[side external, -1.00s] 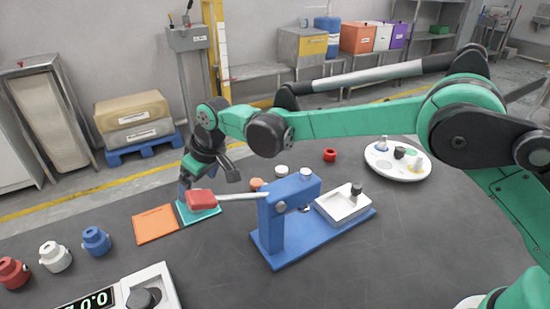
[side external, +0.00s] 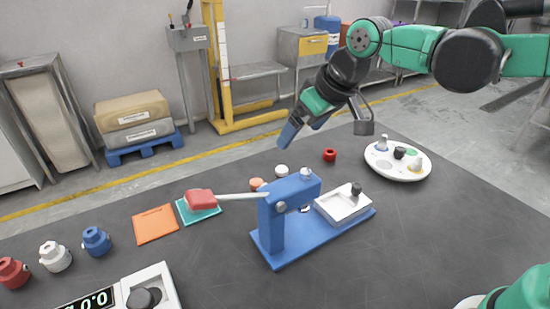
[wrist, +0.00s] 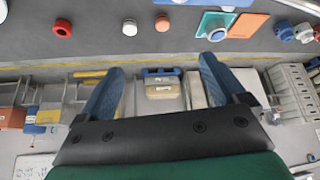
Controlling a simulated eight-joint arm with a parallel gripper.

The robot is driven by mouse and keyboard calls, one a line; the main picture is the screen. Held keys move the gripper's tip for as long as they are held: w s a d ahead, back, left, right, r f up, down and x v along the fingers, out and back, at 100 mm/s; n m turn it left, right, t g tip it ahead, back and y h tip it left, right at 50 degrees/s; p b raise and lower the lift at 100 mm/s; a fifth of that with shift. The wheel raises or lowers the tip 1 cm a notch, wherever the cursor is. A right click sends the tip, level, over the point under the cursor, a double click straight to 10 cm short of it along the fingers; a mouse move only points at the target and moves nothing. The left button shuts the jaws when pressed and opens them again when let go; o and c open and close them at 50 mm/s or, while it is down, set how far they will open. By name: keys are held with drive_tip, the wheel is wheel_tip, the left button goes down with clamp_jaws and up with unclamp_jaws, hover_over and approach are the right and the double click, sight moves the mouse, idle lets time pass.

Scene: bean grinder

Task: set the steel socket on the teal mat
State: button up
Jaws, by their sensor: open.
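The teal mat (side external: 185,214) lies on the dark table left of the blue press; the press's red handle hides part of it in the side view. In the wrist view a small pale-grey round piece, which looks like the steel socket (wrist: 217,35), sits on the teal mat (wrist: 213,17) close to one edge. I cannot make out the socket in the side view. My gripper (side external: 304,130) is open and empty, raised above the table's far edge, well right of the mat. Its two blue fingers also frame an empty gap in the wrist view (wrist: 160,66).
The blue press (side external: 275,232) with its red handle (side external: 201,200) stands mid-table. An orange mat (side external: 155,225) adjoins the teal one. Red (side external: 330,155), white (side external: 282,170) and orange (side external: 256,184) small pieces lie behind the press. A round white tray (side external: 398,165) stands right.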

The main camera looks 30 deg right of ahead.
drive_tip(key=s+d+f+m+t+h, duration=0.1)
drive_tip(key=s+d+f+m, duration=0.1)
drive_tip(key=s+d+f, duration=0.2)
drive_tip(key=s+d, duration=0.3)
drive_tip(key=s, duration=0.2)
drive_tip(key=shift+s+f+m, duration=0.15)
drive_tip(key=shift+s+m, duration=0.15)
drive_tip(key=shift+s, duration=0.05)
drive_tip(key=shift+d, duration=0.1)
idle(0.5)
